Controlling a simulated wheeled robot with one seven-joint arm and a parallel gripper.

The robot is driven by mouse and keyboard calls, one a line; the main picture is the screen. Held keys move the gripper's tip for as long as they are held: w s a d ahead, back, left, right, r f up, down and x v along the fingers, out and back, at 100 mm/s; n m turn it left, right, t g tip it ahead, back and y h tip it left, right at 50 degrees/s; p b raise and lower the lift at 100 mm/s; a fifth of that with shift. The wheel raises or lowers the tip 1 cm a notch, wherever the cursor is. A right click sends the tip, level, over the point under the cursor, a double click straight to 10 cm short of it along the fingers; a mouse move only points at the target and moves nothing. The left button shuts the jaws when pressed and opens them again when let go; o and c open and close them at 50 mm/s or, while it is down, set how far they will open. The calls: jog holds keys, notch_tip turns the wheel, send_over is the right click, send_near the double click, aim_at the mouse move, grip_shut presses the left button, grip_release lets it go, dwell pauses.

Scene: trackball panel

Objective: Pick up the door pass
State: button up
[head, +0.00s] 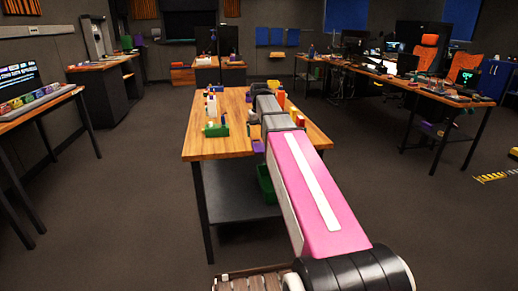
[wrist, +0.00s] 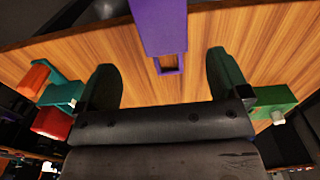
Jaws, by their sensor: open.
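In the wrist view a flat purple piece (wrist: 160,25) with a small rectangular loop at its near end lies over the wooden table top; I cannot tell for sure that it is the door pass. My gripper (wrist: 163,72) is open, with one dark finger on each side of the loop end. Nothing is held between the fingers. In the head view my arm reaches over the table, and the fingertips are hidden. No other thing in view can be clearly read as a door pass.
The wooden table (head: 225,143) carries several small things, including a green block (head: 216,130). In the wrist view a teal and red piece (wrist: 52,100) lies left of the fingers and a green piece (wrist: 272,101) lies close by the right finger. A green bin is under the table.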

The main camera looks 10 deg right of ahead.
aim_at(259, 146)
jog(key=shift+a+f, duration=0.2)
jog(key=shift+f, duration=2.75)
jog(key=c, duration=1)
